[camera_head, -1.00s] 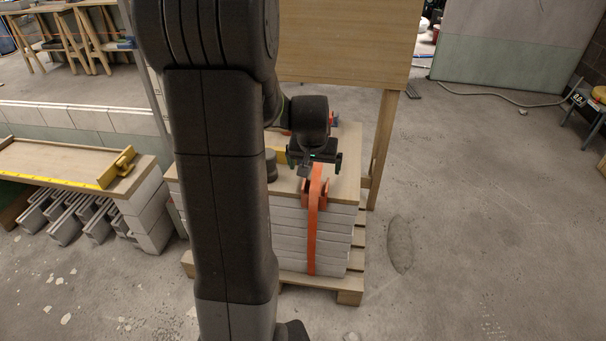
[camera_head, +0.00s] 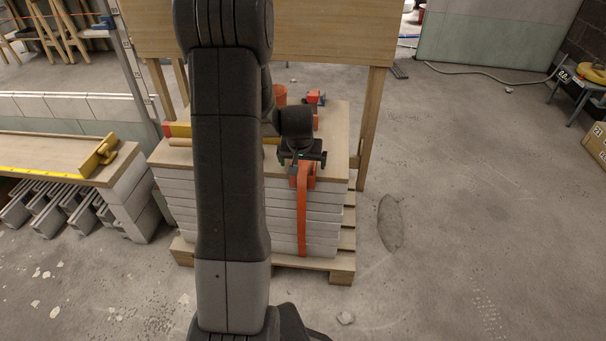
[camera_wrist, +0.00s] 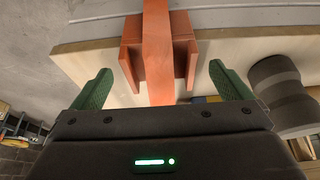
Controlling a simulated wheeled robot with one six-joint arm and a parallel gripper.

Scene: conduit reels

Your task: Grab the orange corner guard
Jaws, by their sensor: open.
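The orange corner guard (camera_head: 311,179) sits on the front edge of the wooden board on top of the stack of pale blocks. An orange strap (camera_head: 302,222) runs over it and down the front of the stack. In the wrist view the corner guard (camera_wrist: 182,52) has raised side walls, with the strap (camera_wrist: 158,50) passing between them. My gripper (camera_head: 302,162) is just above the guard. In the wrist view its green fingers (camera_wrist: 160,88) are spread, one on each side of the guard, with nothing held. I cannot tell how far above the guard they are.
The block stack (camera_head: 282,225) stands on a wooden pallet (camera_head: 320,264). A dark cylinder (camera_wrist: 280,92) stands close to the right finger in the wrist view. Red and orange items (camera_head: 315,97) lie behind my gripper. A bench (camera_head: 60,172) with a yellow tool (camera_head: 97,160) is at left.

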